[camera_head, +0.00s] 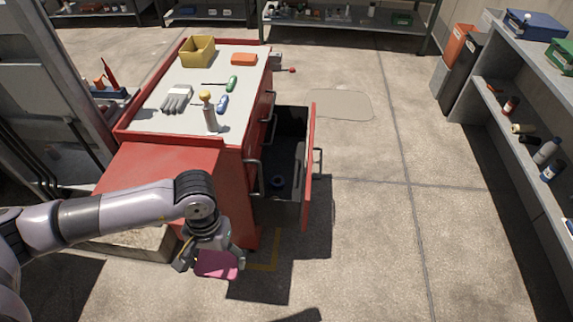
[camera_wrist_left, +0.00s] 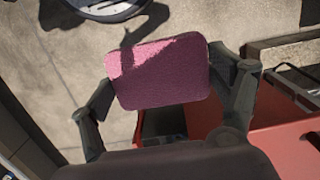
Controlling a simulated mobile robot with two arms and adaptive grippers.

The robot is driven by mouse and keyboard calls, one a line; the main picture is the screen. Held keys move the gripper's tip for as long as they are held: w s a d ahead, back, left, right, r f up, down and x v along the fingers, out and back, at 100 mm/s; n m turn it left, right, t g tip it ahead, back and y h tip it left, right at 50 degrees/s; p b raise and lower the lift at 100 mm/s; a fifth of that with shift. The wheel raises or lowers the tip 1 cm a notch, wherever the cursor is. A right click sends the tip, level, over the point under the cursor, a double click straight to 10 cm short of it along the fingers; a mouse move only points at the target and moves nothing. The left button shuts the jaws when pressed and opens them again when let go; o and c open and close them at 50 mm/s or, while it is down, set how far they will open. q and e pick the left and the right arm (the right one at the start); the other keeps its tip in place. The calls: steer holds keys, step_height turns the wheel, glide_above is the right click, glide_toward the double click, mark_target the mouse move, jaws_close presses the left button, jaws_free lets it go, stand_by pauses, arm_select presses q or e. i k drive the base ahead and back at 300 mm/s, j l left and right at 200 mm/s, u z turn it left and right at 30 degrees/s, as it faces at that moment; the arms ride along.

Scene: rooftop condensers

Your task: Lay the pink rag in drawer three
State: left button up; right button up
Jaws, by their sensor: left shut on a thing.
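My left gripper (camera_head: 209,264) is shut on the pink rag (camera_head: 217,265), a flat folded pad, and holds it in the air in front of the red tool cart (camera_head: 160,175). In the left wrist view the rag (camera_wrist_left: 158,73) sits between the two fingers of the gripper (camera_wrist_left: 165,95). An open drawer (camera_head: 309,165) sticks out from the cart's right side, up and to the right of the gripper. A dark blue round item (camera_head: 277,182) lies inside it. I cannot read a drawer number. My right gripper is not in view.
On the cart's top are a yellow bin (camera_head: 197,52), an orange block (camera_head: 244,59), grey gloves (camera_head: 177,99), screwdrivers and a yellow-capped bottle (camera_head: 208,112). A grey shelf (camera_head: 515,130) stands at the right. The floor between shelf and drawer is clear.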

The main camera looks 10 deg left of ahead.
mark_target(284, 155)
steer(key=i+l+z, duration=0.25)
steer(key=i, duration=0.6)
steer(key=i+l+z, duration=0.2)
steer(key=i, duration=0.6)
steer(key=i+l+u, duration=0.1)
steer(key=i+u, duration=0.25)
steer(key=u, duration=0.15)
steer(key=i+l+u, duration=0.2)
steer(key=i+u, duration=0.15)
steer(key=u, duration=0.15)
steer(key=i+l+u, duration=0.3)
steer(key=u, duration=0.15)
steer(key=i+l+u, duration=0.2)
steer(key=l+u, duration=0.3)
steer(key=i+l+u, duration=0.15)
steer(key=l+u, duration=0.85)
steer(key=i+l, duration=0.05)
